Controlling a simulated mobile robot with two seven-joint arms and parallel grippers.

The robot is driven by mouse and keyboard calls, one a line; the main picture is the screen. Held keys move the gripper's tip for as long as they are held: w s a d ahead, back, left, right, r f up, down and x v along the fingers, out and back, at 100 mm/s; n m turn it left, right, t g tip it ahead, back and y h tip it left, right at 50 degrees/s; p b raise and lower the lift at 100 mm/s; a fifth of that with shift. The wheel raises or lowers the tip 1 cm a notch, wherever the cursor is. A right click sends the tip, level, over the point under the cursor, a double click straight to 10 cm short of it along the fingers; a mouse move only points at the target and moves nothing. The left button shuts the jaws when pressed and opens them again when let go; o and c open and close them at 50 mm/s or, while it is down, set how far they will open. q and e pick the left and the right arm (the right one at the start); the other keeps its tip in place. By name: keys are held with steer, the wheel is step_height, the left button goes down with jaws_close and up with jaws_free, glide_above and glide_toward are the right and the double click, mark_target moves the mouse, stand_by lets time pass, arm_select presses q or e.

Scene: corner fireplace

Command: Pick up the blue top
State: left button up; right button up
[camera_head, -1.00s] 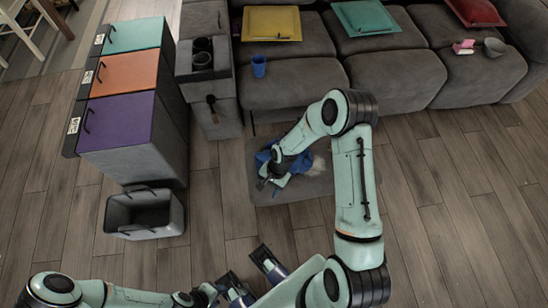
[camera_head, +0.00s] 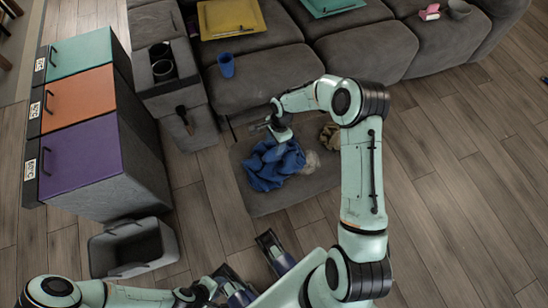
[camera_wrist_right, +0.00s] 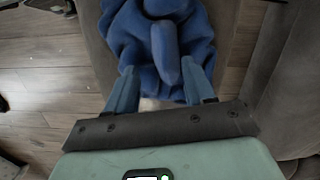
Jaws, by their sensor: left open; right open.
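The blue top (camera_head: 268,168) lies crumpled on the grey mat (camera_head: 290,200) in front of the sofa. My right gripper (camera_head: 262,127) is just beyond its far edge in the head view, with its arm reaching over from the right. In the right wrist view the blue top (camera_wrist_right: 125,35) fills the top middle. There my right gripper's fingers (camera_wrist_right: 160,90) are spread, with blue cloth in and beyond the gap. I cannot tell whether they touch it. My left gripper (camera_head: 248,262) is open and empty, low in the head view and away from the blue top.
A whitish fluffy item (camera_head: 311,162) and a brown cloth (camera_head: 329,136) lie beside the blue top. The grey sofa (camera_head: 262,82) stands behind, with a blue cup (camera_head: 226,65) on it. A grey bin (camera_head: 130,248) and coloured drawers (camera_head: 85,155) stand left.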

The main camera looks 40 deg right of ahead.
mark_target(273, 148)
steer(key=f, duration=0.5)
steer(key=shift+w+a+b, duration=0.1)
steer(key=shift+w+b, duration=0.25)
steer(key=shift+b, duration=0.05)
jaws_close()
steer(key=shift+r, duration=0.15)
